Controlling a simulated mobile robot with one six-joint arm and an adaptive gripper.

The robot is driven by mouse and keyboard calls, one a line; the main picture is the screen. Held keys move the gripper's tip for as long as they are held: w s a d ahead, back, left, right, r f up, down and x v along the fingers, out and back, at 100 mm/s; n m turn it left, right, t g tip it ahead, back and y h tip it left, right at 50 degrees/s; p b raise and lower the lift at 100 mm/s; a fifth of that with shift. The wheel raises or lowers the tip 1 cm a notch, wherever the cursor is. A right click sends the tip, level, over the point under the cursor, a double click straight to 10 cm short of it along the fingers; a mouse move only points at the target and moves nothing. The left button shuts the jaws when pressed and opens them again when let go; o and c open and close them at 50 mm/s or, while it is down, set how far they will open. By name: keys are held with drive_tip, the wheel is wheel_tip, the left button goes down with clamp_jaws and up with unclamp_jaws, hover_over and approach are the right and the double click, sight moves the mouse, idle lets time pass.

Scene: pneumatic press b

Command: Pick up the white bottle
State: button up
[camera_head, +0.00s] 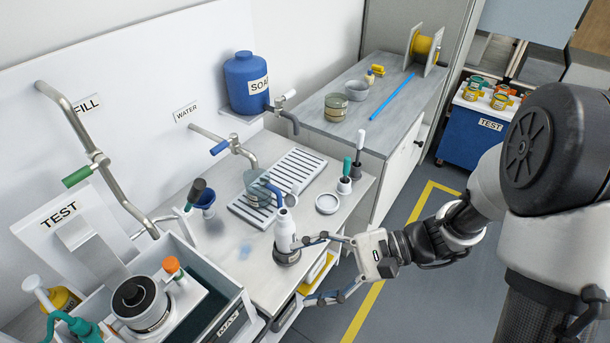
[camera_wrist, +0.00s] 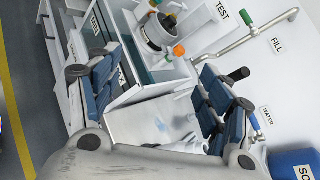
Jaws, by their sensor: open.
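The white bottle (camera_head: 285,232) stands upright on the grey counter near its front edge, with a dark ring at its base. My gripper (camera_head: 311,270) is open and empty, with its fingers spread wide and pointing left. The upper finger's tip is close to the lower right side of the bottle; I cannot tell whether they touch. The lower finger is out in front of the counter edge. In the wrist view, my open gripper (camera_wrist: 155,85) faces the counter, and a pale shape low between the fingers may be the bottle, partly hidden.
A drain grate (camera_head: 283,187) with a glass beaker (camera_head: 257,187) lies behind the bottle. A round white dish (camera_head: 327,203) and upright brushes stand to the right. A sink with a black-topped pot (camera_head: 140,303) is at left. The blue soap tank (camera_head: 246,82) is behind.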

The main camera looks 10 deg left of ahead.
drive_tip(key=w+a+f+m+t+y+p, duration=0.1)
drive_tip(key=w+a+f+m+t+y, duration=0.15)
drive_tip(key=w+f+m, duration=0.2)
drive_tip(key=m+t+h+p, duration=0.2)
drive_tip(key=m+t+p, duration=0.1)
drive_tip(key=m+t, duration=1)
approach(285, 238)
drive_tip(key=s+d+f, duration=0.1)
drive_tip(key=d+f, duration=0.4)
drive_tip(key=shift+n+g+y, duration=0.25)
drive_tip(key=b+x, duration=0.1)
drive_tip(key=x, duration=1)
drive_tip(key=shift+s+a+f+b, duration=0.1)
drive_tip(key=shift+a+f+b, duration=0.1)
drive_tip(key=shift+b, duration=0.15)
drive_tip(key=shift+w+r+b+x, duration=0.1)
drive_tip(key=shift+b+x, duration=0.25)
drive_tip(key=shift+x, duration=1.15)
drive_tip(key=shift+w+r+b+x, duration=0.15)
drive_tip(key=shift+b+x, duration=0.2)
drive_tip(key=shift+x, duration=1.2)
drive_tip(key=shift+d, duration=0.2)
drive_tip(key=c, duration=1.3)
